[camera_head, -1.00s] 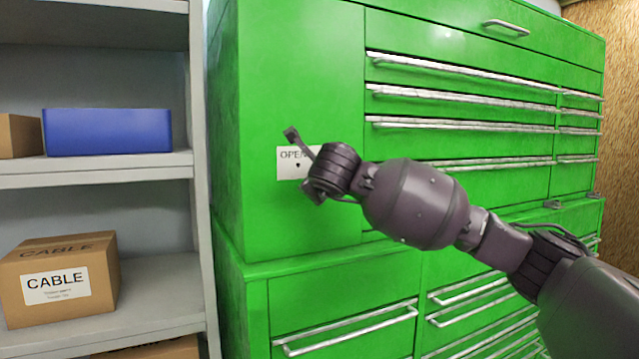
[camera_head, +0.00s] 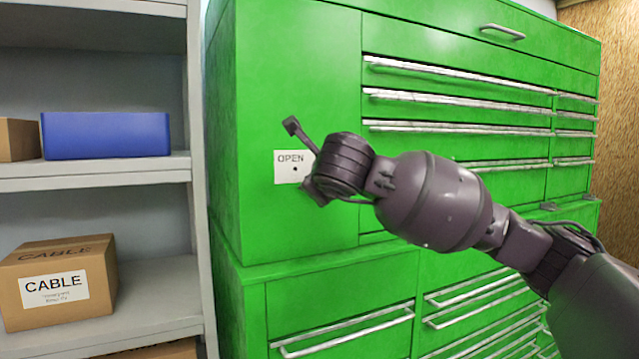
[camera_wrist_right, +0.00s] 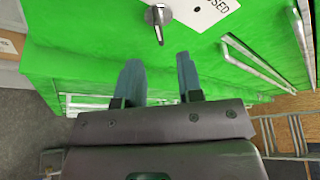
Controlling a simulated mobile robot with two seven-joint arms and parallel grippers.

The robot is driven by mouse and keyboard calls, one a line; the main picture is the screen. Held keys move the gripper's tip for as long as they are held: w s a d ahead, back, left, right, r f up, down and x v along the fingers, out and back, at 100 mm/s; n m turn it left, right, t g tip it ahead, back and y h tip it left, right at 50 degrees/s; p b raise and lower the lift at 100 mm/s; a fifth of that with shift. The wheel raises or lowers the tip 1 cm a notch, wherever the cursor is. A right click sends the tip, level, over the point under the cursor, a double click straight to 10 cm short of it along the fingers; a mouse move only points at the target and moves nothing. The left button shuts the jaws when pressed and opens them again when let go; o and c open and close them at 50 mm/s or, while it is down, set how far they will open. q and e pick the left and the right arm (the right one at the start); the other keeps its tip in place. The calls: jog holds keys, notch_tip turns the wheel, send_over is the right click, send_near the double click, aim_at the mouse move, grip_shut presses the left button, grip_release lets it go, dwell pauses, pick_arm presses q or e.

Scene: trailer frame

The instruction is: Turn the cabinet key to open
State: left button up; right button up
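The green cabinet (camera_head: 295,60) fills the middle of the head view. A white label (camera_head: 288,170) reading OPEN is on its left front panel, partly covered by my right wrist. In the right wrist view a silver key (camera_wrist_right: 157,18) sticks out of the green panel, beside a white label (camera_wrist_right: 205,10) whose visible letters end in "SED". My right gripper (camera_wrist_right: 159,62) has its two fingers apart with nothing between them. The key lies beyond the fingertips, apart from them in the picture. In the head view my wrist hides the key and fingers. My left gripper is not in view.
A grey shelf (camera_head: 100,170) stands left of the cabinet, with a blue bin (camera_head: 105,135) and a cardboard CABLE box (camera_head: 60,285). Metal drawer handles (camera_head: 460,130) stick out from the cabinet front, right of and below the panel.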

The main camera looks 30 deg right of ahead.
jog(key=v, duration=0.3)
dwell(0.5)
